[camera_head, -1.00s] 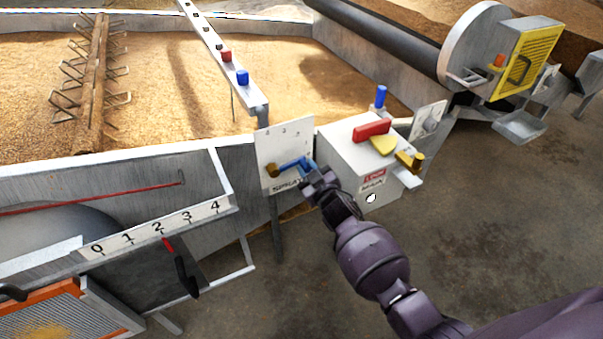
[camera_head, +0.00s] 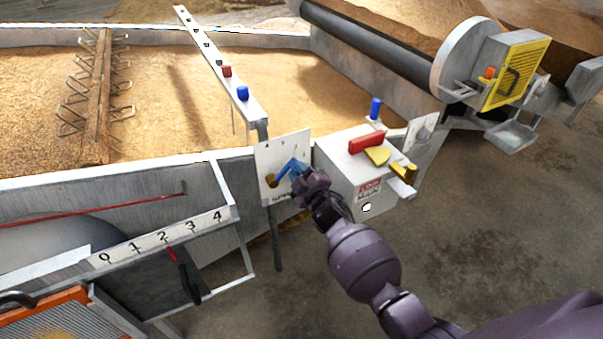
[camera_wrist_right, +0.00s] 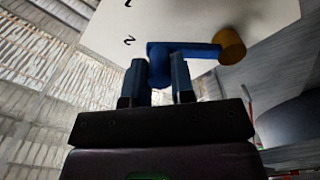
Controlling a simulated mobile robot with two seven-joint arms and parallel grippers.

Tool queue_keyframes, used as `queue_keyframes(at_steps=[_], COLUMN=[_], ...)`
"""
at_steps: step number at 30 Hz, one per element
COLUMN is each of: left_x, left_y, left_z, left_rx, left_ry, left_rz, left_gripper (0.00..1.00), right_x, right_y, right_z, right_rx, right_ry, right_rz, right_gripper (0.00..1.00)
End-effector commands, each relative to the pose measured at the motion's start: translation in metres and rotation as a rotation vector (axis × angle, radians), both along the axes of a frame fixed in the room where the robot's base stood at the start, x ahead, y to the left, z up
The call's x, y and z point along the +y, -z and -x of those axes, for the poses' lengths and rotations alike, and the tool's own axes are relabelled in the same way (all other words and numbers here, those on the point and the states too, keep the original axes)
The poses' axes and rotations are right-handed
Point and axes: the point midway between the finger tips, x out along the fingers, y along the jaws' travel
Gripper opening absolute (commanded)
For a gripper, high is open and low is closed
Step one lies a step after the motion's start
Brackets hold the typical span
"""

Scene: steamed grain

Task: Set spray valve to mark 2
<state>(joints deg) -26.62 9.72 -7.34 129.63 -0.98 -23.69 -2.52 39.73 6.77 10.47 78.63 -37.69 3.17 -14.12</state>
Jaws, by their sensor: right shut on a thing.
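The spray valve has a white plate (camera_head: 263,160) on a post at the tank's near edge, with marks along its top and side. Its blue lever (camera_head: 287,168) runs from a brass pivot (camera_head: 271,181) up and to the right. My right gripper (camera_head: 300,172) is at the lever's outer end. In the right wrist view, the right gripper (camera_wrist_right: 160,80) is shut on the blue lever (camera_wrist_right: 195,50), with the brass pivot (camera_wrist_right: 230,45) to the right. A mark that reads 2 shows on the plate (camera_wrist_right: 105,30) just beyond the lever's gripped end. My left gripper is not in view.
A scale numbered 0 to 4 (camera_head: 150,245) runs along the front left. Grain fills the tank behind.

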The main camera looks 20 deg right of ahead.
Motion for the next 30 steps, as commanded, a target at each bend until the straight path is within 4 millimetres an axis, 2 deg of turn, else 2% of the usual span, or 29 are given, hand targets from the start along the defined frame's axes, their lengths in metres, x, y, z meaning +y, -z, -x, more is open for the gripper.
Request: queue_keyframes(at_steps=[16,17,21,22,30], left_x=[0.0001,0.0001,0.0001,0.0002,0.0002], left_y=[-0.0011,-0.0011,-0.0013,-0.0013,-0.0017], left_z=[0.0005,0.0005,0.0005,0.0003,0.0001], left_rx=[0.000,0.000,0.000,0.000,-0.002], left_ry=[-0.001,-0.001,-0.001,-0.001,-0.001], left_rz=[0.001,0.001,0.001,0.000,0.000], left_gripper=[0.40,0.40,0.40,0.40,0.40], right_x=[0.0022,0.0022,0.0022,0.0021,0.0019], right_y=[-0.0024,-0.0024,-0.0023,-0.0022,-0.0020], right_z=[0.0000,0.0000,0.0000,0.0000,0.0007], right_rx=[-0.003,-0.003,-0.003,-0.003,-0.001], right_ry=[-0.001,-0.001,-0.001,-0.001,-0.001], right_rz=[0.027,0.027,0.027,0.027,0.027], right_gripper=[0.00,0.25,0.46,0.48,0.48])
